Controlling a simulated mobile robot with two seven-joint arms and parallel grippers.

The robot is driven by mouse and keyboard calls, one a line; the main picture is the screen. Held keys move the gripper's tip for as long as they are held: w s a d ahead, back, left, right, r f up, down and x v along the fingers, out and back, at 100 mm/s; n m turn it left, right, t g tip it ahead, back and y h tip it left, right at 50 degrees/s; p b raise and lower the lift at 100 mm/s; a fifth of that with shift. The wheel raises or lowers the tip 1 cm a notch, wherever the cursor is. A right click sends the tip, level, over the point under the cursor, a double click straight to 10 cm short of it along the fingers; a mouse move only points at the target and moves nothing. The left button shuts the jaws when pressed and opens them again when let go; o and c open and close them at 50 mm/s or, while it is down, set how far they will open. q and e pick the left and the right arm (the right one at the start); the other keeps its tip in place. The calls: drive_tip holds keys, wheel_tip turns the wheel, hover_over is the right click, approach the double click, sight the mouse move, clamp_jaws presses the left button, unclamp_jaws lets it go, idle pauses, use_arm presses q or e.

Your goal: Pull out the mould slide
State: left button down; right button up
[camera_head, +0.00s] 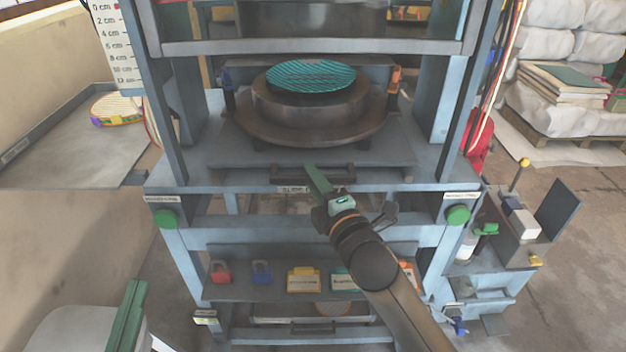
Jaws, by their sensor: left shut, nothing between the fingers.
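The mould slide (210,148) is a flat grey plate in the press, carrying a round metal mould (270,115) with a teal ribbed disc (310,75) on top. A dark bar handle (290,174) is at the slide's front edge. My right gripper (312,174) reaches up from the lower right with its green fingers at the middle of this handle. The fingers overlap in view, so their gap and grip on the handle cannot be told.
The blue-grey press frame (168,110) has posts on both sides and green buttons (166,217) at the front corners. A lower shelf (235,292) holds padlocks and tags. A side stand (490,285) is at right. Open space lies before the slide.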

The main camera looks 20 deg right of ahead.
drive_tip(key=shift+w, duration=0.1)
drive_tip(key=shift+c, duration=0.2)
clamp_jaws()
idle(1.3)
